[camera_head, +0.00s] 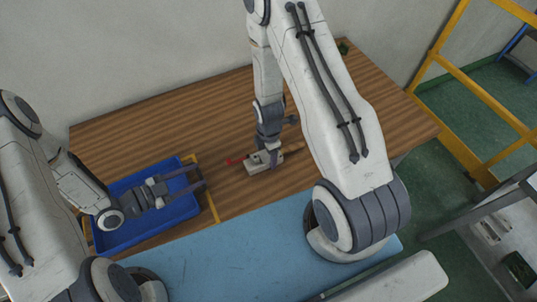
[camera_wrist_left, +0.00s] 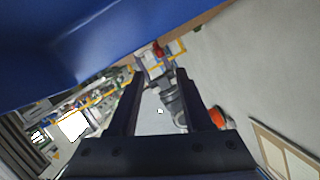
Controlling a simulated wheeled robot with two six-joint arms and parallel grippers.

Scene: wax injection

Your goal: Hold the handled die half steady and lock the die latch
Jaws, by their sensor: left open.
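The die (camera_head: 259,166), a small pale block, lies on the wooden table near its middle. A red part (camera_head: 235,160) shows at its left end and a brownish handle (camera_head: 295,148) at its right. My right gripper (camera_head: 268,158) is down at the die from above; its fingers are small and partly hidden, so I cannot tell whether they grip it. The latch is too small to make out. My left gripper (camera_head: 197,178) is open and empty above the blue tray (camera_head: 112,243), left of and apart from the die. Its two spread fingers also show in the left wrist view (camera_wrist_left: 160,88).
The wooden table (camera_head: 160,128) is clear behind the tray and die. A blue mat or surface (camera_head: 235,255) runs along the front. A yellow frame (camera_head: 462,65) stands to the right. In the left wrist view, a blue surface (camera_wrist_left: 110,45) fills the top left.

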